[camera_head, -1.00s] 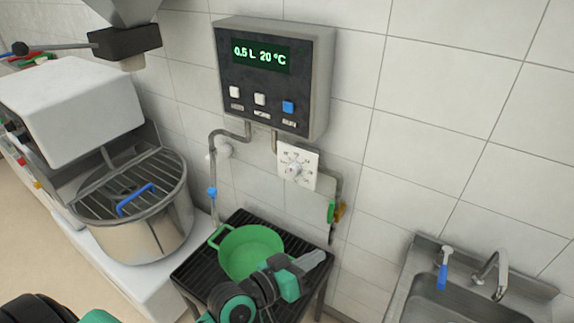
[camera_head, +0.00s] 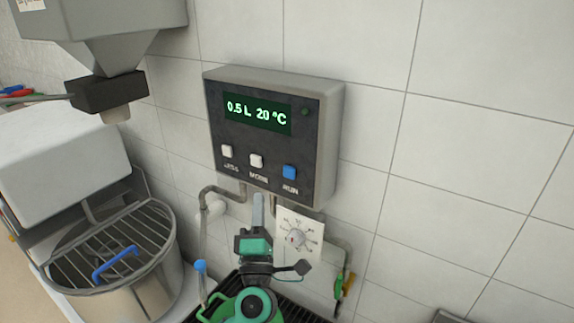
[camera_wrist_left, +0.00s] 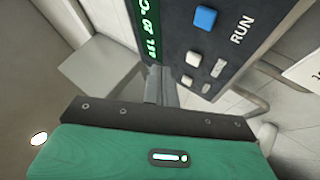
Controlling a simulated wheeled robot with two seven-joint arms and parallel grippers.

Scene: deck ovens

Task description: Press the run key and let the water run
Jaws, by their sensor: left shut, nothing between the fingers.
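The water meter box (camera_head: 272,135) hangs on the tiled wall, its display (camera_head: 257,113) reading 0.5 L 20 °C. Below are a white LESS key (camera_head: 227,151), a white MORE key (camera_head: 256,160) and the blue RUN key (camera_head: 289,172). The RUN key also shows in the left wrist view (camera_wrist_left: 205,18). My left gripper (camera_head: 258,197) is shut and empty, pointing up just below the box, under the MORE key and apart from the RUN key. In the left wrist view its fingers (camera_wrist_left: 160,88) show before the panel. My right gripper is not in view.
A white dial plate (camera_head: 299,237) and pipes are on the wall below the box, close to my arm. The green pot is mostly hidden behind my arm on a black rack (camera_head: 302,315). A mixer with a steel bowl (camera_head: 150,290) stands left.

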